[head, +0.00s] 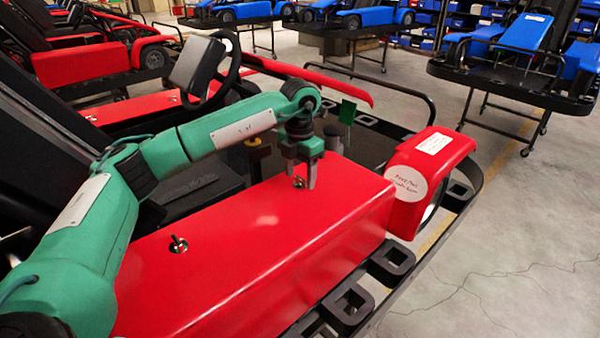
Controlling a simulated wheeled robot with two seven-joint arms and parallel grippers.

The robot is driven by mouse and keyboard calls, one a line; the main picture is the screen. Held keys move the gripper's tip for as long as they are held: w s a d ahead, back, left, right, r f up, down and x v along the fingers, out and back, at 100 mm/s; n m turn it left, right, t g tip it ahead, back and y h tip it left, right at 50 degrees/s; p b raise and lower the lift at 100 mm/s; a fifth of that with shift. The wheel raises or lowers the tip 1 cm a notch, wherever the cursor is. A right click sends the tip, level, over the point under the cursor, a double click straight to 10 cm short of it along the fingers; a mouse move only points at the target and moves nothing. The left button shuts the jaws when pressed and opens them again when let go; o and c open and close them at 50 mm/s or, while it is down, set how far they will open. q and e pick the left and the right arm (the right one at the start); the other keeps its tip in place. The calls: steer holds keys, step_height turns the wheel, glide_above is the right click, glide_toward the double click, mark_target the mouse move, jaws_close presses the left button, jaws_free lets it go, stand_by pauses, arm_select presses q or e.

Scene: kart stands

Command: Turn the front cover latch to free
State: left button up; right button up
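A long red side cover (260,245) of a kart lies in front of me. A small metal latch (299,182) sits on its far end, and a second one (178,244) sits on its near end. My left gripper (299,180) points down at the far latch, with one finger on each side of it. The fingers look apart; I cannot tell whether they touch the latch. The near latch is free of any gripper. My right gripper is not in view.
A red front fender (440,165) with a round white label stands beyond the cover. A steering wheel (212,75) and black bumper loops (350,303) belong to the same kart. Blue karts on stands (520,60) are behind. Concrete floor (530,240) at right is clear.

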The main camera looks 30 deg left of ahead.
mark_target(300, 177)
arm_select(q)
steer(key=shift+r, duration=0.45)
step_height(300, 177, up, 13)
steer(key=b, duration=0.2)
steer(key=shift+b, duration=0.3)
steer(key=shift+f, duration=0.15)
